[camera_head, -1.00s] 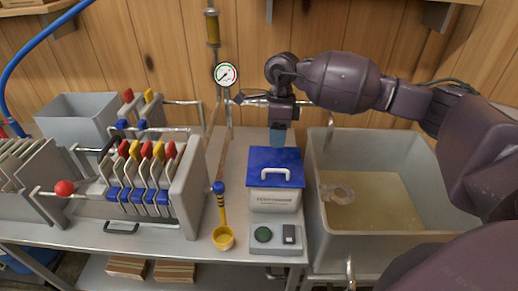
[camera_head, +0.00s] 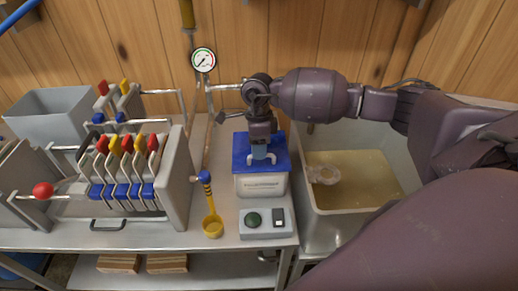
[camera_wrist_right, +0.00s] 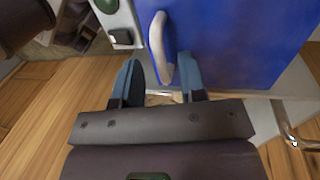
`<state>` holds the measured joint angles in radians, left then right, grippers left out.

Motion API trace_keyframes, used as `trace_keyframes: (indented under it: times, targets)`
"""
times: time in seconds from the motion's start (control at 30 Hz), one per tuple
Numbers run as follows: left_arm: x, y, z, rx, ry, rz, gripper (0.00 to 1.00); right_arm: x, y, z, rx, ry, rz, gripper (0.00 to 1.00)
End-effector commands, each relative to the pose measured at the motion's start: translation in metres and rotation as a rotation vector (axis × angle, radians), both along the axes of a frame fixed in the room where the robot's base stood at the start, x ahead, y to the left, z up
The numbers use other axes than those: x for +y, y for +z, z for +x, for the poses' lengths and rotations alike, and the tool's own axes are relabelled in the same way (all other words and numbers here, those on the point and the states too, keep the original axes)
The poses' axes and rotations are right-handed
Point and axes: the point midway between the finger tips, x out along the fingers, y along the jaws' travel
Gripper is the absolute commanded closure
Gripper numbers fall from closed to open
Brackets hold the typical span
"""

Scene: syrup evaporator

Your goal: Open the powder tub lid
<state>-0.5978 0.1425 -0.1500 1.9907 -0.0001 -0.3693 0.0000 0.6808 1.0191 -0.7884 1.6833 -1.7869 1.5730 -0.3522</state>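The powder tub (camera_head: 262,186) is a pale box on the bench, with a flat blue lid (camera_head: 279,150) lying closed on it. A white bar handle (camera_head: 272,160) stands on the lid and is partly hidden by my right gripper (camera_head: 259,151). In the right wrist view the blue lid (camera_wrist_right: 235,45) fills the top, and the handle (camera_wrist_right: 158,45) lies between and just beyond the two blue fingers of my open gripper (camera_wrist_right: 160,75). I cannot tell whether the fingers touch the handle. My left gripper is not in view.
A grey panel with a green button (camera_head: 253,219) stands before the tub. A grey basin of amber liquid (camera_head: 350,190) is on the right. A pressure gauge (camera_head: 203,60) stands behind.

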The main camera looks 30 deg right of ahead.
Motion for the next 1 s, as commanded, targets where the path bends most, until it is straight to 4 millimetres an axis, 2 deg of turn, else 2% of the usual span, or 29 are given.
trace_keyframes:
  times: [0.17,0.43,0.6,0.7,1.0]
  targets:
    - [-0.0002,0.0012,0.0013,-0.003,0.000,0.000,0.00,0.0007,-0.0082,-0.0013,0.000,-0.001,0.000,0.62]
    - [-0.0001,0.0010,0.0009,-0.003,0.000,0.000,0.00,0.0008,-0.0088,-0.0015,0.000,-0.001,0.000,0.62]
    - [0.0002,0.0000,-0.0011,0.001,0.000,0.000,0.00,0.0008,-0.0087,-0.0014,0.000,-0.001,0.000,0.88]
    - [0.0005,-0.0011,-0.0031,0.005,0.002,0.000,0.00,0.0008,-0.0087,-0.0014,0.000,-0.001,0.000,1.00]
    - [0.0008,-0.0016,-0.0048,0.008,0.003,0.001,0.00,0.0006,-0.0078,-0.0018,0.003,-0.001,0.001,1.00]
